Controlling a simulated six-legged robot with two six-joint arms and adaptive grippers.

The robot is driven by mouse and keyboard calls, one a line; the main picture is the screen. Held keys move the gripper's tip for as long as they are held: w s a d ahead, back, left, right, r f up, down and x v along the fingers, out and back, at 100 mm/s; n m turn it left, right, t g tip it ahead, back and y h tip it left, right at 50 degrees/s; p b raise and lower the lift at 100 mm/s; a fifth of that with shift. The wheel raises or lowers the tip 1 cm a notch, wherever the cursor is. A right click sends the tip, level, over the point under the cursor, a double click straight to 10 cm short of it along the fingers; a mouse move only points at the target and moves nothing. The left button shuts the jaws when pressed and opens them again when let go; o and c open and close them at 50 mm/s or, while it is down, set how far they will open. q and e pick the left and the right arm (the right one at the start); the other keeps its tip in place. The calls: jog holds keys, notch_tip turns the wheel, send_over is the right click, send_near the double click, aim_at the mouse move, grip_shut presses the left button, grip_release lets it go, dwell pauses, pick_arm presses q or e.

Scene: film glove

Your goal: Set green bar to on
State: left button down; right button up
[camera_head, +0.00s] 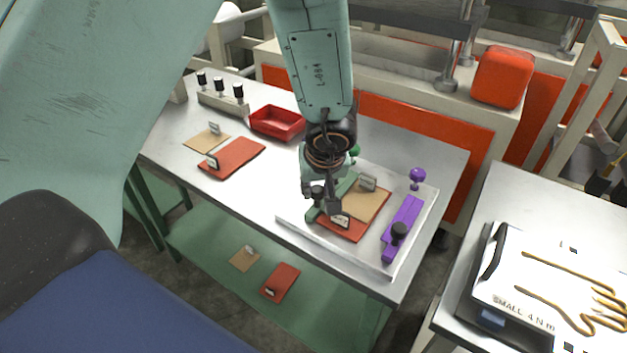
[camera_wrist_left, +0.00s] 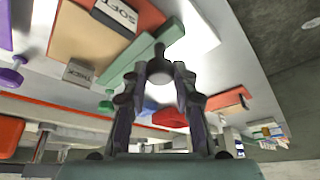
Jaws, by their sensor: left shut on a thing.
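The green bar (camera_head: 345,184) lies on a pale board (camera_head: 297,222) on the metal table, left of a tan pad and a red pad. A green ball knob (camera_head: 354,150) stands beyond the bar's far end, apart from it. My left gripper (camera_head: 320,195) reaches down over the bar's near part and hides some of it. In the left wrist view, the gripper (camera_wrist_left: 160,72) is shut on the dark knob (camera_wrist_left: 160,52) of the green bar (camera_wrist_left: 127,65). The green ball knob (camera_wrist_left: 105,106) also shows there. My right gripper is not in view.
A purple bar (camera_head: 406,217) with a black knob and a purple ball knob (camera_head: 417,175) sit on the board's right. A red tray (camera_head: 277,121), more pads and a switch box (camera_head: 222,101) are at the back left. Another table (camera_head: 490,190) stands right.

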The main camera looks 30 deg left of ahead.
pick_arm(q)
jog(key=c, duration=1.1)
grip_release()
jog(key=shift+o, duration=0.2)
jog(key=shift+r, duration=0.1)
jog(key=v, duration=0.7)
